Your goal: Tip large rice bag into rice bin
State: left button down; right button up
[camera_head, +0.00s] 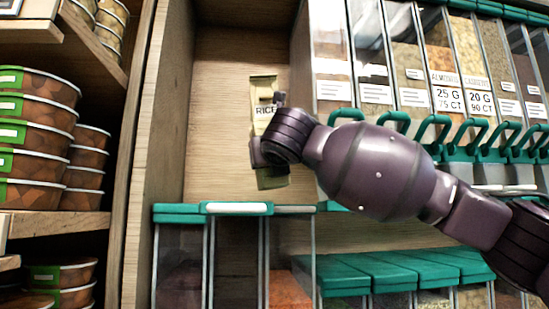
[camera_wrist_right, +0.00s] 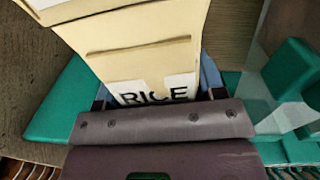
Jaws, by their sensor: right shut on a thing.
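The rice bag (camera_head: 264,92) is cream with a "RICE" label and stands roughly upright in front of the wooden back panel. My right gripper (camera_head: 268,155) is shut on it, with my right arm coming in from the right and hiding the bag's middle. In the right wrist view the bag (camera_wrist_right: 140,45) rises from between the fingers (camera_wrist_right: 160,98), its label just above the gripper body. Clear bins with green rims or lids (camera_head: 237,208) stand below the bag. I see no rice label on them, so I cannot tell which is the rice bin. My left gripper is not in view.
Clear dispensers (camera_head: 465,60) with green handles, several labelled, line the right behind my arm. Green-lidded bins (camera_head: 400,268) sit below my arm. A wooden upright (camera_head: 150,130) and a shelf of stacked brown tubs (camera_head: 38,110) stand left. Bare panel (camera_head: 220,110) shows left of the bag.

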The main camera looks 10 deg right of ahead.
aim_at(264, 181)
jog(key=shift+w+a+r+n+p, duration=0.1)
jog(key=shift+a+r+n+p, duration=0.15)
jog(key=shift+a+n+p, duration=0.5)
jog(key=n, duration=0.2)
jog(key=shift+d+f+n, duration=0.15)
jog(key=shift+d+n, duration=0.2)
jog(key=n, duration=0.1)
jog(key=d+n, duration=0.1)
jog(key=n, duration=0.1)
jog(key=shift+d+f, duration=0.25)
jog(key=shift+d, duration=0.05)
notch_tip(264, 181, down, 2)
jog(key=n, duration=0.5)
jog(key=shift+d, duration=0.15)
jog(key=shift+f+n, duration=0.35)
jog(key=shift+n, duration=0.35)
jog(key=shift+a+f+n, duration=0.25)
jog(key=shift+f+n, duration=0.4)
jog(key=shift+n, duration=0.45)
jog(key=shift+a+n, duration=0.1)
jog(key=shift+n, duration=0.3)
jog(key=shift+a+r+n, duration=0.2)
jog(key=shift+r+n, duration=0.15)
jog(key=shift+n, duration=0.3)
jog(key=shift+a+r+n, duration=0.2)
jog(key=shift+r+n, duration=0.1)
jog(key=shift+n, duration=0.35)
